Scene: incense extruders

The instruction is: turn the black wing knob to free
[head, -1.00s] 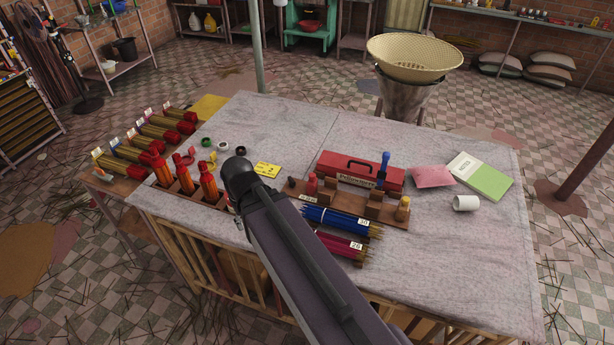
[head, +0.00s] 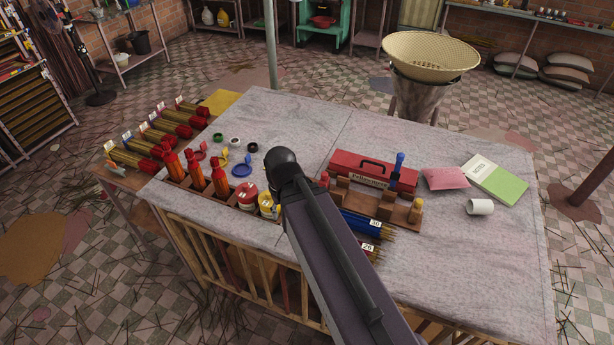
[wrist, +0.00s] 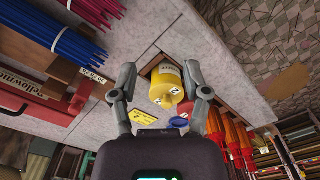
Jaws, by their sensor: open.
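I cannot make out a black wing knob in either view. A small black ring (head: 252,147) lies flat on the table, beside a white ring (head: 235,141) and a green ring (head: 218,137). My gripper (wrist: 165,85) is open in the wrist view, with its two fingers apart. A yellow container (wrist: 168,84) shows between and beyond the fingers; I cannot tell whether they touch it. In the head view the yellow container (head: 267,206) stands beside a red-and-white one (head: 246,195), partly behind my arm. My fingers are hidden there by my arm.
Orange-red bottles (head: 196,178) stand in a wooden rack to the left. A red toolbox (head: 372,173), a wooden block stand (head: 392,210) and bundles of blue sticks (head: 362,222) lie to the right.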

